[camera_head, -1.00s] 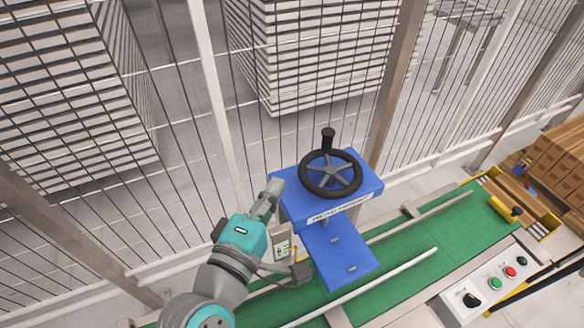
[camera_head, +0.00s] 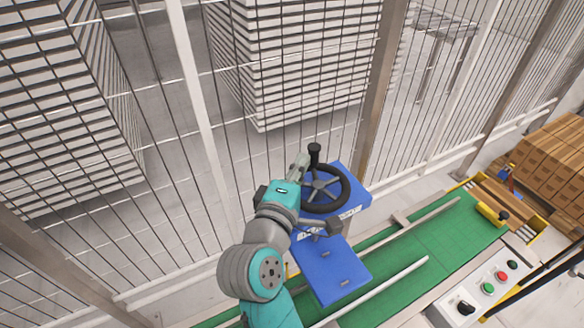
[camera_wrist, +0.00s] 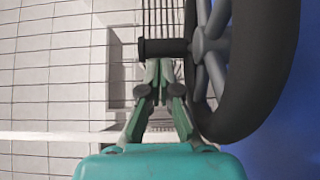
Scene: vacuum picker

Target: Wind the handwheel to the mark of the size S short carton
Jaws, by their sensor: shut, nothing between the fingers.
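The black handwheel (camera_head: 345,199) with grey spokes lies on top of the blue housing (camera_head: 358,203). Its upright crank handle (camera_head: 314,152) is on the far side of the rim in the head view. My gripper (camera_head: 303,159) is shut and empty, close to the left of the handle. In the wrist view the fingertips (camera_wrist: 160,66) are together just below the black handle (camera_wrist: 163,48); I cannot tell whether they touch it. The wheel rim (camera_wrist: 262,70) fills the right there. My arm covers part of the white housing label (camera_head: 350,213). No readable size mark shows.
A wire fence (camera_head: 205,90) stands behind the housing, with tall pallet stacks (camera_head: 290,60) beyond it. The green conveyor (camera_head: 430,237) runs to the right past a button panel (camera_head: 490,285). Brown cartons (camera_head: 560,150) are stacked at the far right.

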